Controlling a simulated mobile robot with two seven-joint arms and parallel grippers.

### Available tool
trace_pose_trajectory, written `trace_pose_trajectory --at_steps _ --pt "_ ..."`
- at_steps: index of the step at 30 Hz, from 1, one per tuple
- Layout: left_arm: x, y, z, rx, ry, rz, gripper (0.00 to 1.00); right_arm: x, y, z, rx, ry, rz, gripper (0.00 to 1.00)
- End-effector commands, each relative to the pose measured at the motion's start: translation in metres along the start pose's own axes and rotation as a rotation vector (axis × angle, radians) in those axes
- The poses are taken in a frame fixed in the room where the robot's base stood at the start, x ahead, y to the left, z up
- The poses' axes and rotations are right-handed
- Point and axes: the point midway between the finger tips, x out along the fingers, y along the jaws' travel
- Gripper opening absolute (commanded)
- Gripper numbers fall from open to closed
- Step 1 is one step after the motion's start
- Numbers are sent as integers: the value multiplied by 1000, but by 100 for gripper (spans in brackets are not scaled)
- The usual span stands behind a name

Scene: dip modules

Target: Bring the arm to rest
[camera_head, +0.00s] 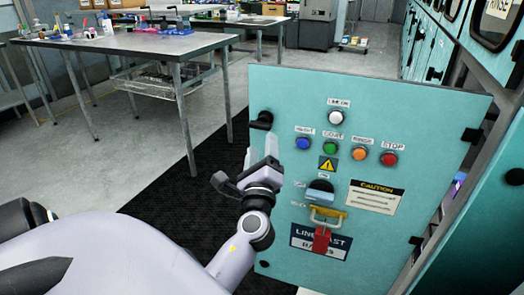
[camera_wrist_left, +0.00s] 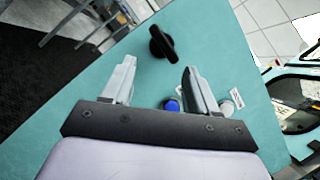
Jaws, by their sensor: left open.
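My left arm comes in from the lower left in the head view. My left gripper (camera_head: 261,152) is open and empty, in front of the left edge of a teal panel door (camera_head: 432,128). In the left wrist view the two fingers of my left gripper (camera_wrist_left: 159,72) stand apart with nothing between them. A black knob-like handle (camera_head: 262,120) on the door sits just above the fingertips; in the left wrist view the handle (camera_wrist_left: 162,43) lies beyond them, seemingly apart. My right gripper is in neither view.
The door carries a white lamp (camera_head: 336,117), several coloured buttons, a switch with a yellow clasp (camera_head: 327,214) and a red tag (camera_head: 321,240). A metal table (camera_head: 130,42) with small items stands at the back left. Teal cabinets (camera_head: 424,48) line the right. Floor between is open.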

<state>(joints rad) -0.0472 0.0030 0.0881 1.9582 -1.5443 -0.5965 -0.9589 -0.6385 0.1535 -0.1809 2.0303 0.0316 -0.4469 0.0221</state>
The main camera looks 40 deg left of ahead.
Motion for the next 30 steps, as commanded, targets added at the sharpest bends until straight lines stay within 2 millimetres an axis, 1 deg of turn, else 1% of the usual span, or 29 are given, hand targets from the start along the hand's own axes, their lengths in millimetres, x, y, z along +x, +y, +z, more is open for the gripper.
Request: trace_pose_trajectory --at_steps 11,14,17,20,21,23,24,26,27,29,30 --pt "-1 0 -1 -11 10 2 58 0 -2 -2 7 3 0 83" --pt "-7 4 -10 -82 68 18 58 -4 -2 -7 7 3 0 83" --pt "-22 13 -29 -234 180 64 58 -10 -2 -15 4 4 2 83" --pt "-48 24 -52 -447 322 151 58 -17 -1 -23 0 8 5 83" --pt "-60 28 -62 -536 377 196 58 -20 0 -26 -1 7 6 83" --pt "-80 35 -74 -671 452 273 58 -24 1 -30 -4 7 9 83" --pt "-95 39 -82 -759 497 330 58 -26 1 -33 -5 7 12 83" --pt "-117 44 -91 -892 559 423 58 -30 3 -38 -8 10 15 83" --pt "-133 47 -96 -979 592 492 58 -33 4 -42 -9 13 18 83" --pt "-157 50 -102 -1111 636 602 58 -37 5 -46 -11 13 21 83" --pt "-174 52 -105 -1195 657 681 58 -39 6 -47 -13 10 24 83"
